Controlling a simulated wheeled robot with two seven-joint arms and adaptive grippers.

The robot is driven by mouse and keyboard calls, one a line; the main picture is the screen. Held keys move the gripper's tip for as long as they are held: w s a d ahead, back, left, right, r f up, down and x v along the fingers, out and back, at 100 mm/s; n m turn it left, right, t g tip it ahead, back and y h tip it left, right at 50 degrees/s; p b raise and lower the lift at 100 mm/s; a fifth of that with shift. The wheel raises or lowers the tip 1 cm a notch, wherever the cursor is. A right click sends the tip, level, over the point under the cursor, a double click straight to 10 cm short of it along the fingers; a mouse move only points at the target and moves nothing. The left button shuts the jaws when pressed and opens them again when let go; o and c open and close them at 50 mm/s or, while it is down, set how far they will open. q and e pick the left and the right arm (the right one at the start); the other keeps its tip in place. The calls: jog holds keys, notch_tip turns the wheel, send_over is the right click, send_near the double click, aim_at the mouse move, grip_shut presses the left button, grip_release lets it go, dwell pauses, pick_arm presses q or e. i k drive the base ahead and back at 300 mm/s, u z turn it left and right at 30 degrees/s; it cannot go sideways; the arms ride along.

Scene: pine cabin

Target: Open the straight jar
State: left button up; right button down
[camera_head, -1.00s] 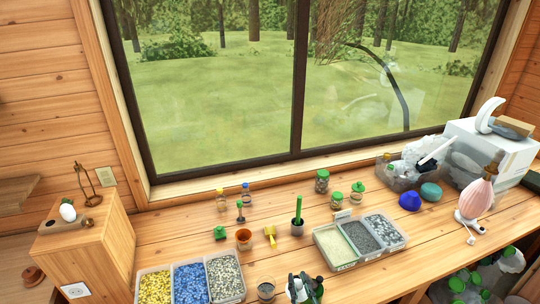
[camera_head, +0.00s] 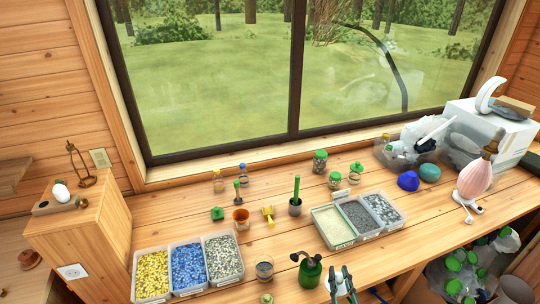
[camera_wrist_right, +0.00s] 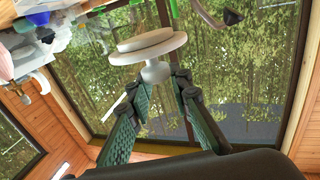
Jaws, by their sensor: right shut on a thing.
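My right gripper (camera_head: 341,273) is at the bottom of the head view, just right of the green bottle. In the right wrist view its fingers (camera_wrist_right: 163,88) are shut on the knob of a pale round lid (camera_wrist_right: 148,47), with the lid's disc beyond the fingertips. My left gripper is out of view.
A green bottle with a dark spout (camera_head: 310,272) stands close left of the gripper. A small glass (camera_head: 264,269) is farther left. A three-part tray (camera_head: 337,241) lies behind the gripper. Jars with green lids (camera_head: 320,162) stand near the window. Bare wood lies between tray and bottle.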

aim_at(264, 263)
jog(key=k, duration=1.2)
jog(key=u, duration=0.7)
jog(key=i, duration=1.25)
jog(key=z, duration=0.75)
